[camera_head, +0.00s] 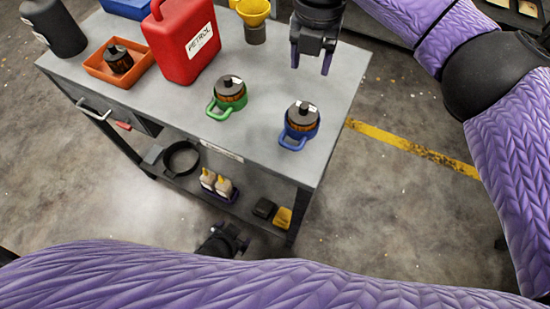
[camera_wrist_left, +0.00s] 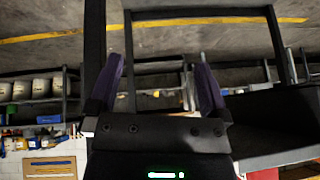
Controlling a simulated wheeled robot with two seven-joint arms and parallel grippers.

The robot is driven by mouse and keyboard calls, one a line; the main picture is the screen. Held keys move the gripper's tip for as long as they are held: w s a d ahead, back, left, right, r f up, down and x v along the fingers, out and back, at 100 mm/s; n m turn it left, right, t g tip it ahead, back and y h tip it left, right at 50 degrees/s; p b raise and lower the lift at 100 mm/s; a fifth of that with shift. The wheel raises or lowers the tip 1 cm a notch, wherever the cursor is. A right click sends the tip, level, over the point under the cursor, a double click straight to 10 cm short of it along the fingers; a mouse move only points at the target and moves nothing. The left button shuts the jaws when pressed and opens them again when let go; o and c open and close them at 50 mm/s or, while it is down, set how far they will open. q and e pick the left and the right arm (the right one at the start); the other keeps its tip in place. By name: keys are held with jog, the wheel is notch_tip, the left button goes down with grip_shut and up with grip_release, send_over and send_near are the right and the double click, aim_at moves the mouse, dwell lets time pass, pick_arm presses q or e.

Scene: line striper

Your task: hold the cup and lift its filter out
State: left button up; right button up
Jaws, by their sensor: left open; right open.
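Two cups with dark filters in them stand upright on the grey cart top (camera_head: 262,150). One cup has a green rim and handle (camera_head: 217,110); the other cup has a blue rim and handle (camera_head: 293,143) and is near the right edge. The filters (camera_head: 230,86) and (camera_head: 302,113) have black knobs and orange ribbed sides. My right gripper (camera_head: 311,64) is open and empty, pointing down beyond both cups. My left gripper (camera_head: 240,240) is low, in front of the cart and below its top. Its open, empty fingers show in the left wrist view (camera_wrist_left: 160,78).
A red petrol can (camera_head: 180,45), an orange tray (camera_head: 95,68) holding another dark filter, a yellow funnel (camera_head: 253,12) and a black bottle (camera_head: 52,28) stand at the back and left. The lower shelf holds a black ring (camera_head: 181,158) and small bottles (camera_head: 216,184).

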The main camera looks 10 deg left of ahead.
pick_arm(q)
jog(key=w+d+r+t+h, duration=0.2)
jog(key=w+d+r+t, duration=0.3)
jog(key=r, duration=0.6)
jog(key=t+h, duration=0.1)
jog(key=t, duration=0.1)
send_near(297, 137)
jog(key=x, duration=0.7)
jog(key=shift+w, duration=0.25)
jog(key=c, duration=1)
jog(key=shift+c, duration=0.3)
pick_arm(e)
jog(key=shift+o, duration=0.4)
jog(key=shift+s, duration=0.1)
jog(key=f+m+y, duration=0.1)
jog(key=f+m, duration=0.2)
jog(key=m, duration=0.3)
jog(key=f+m+y, duration=0.1)
jog(key=f+m, duration=0.3)
jog(key=m, duration=0.2)
jog(key=f+m+t+y, duration=0.1)
jog(key=f+m, duration=0.3)
jog(key=m, duration=0.3)
jog(key=shift+d+f+y, duration=0.25)
jog(key=shift+d+y, duration=0.1)
jog(key=shift+y, duration=0.05)
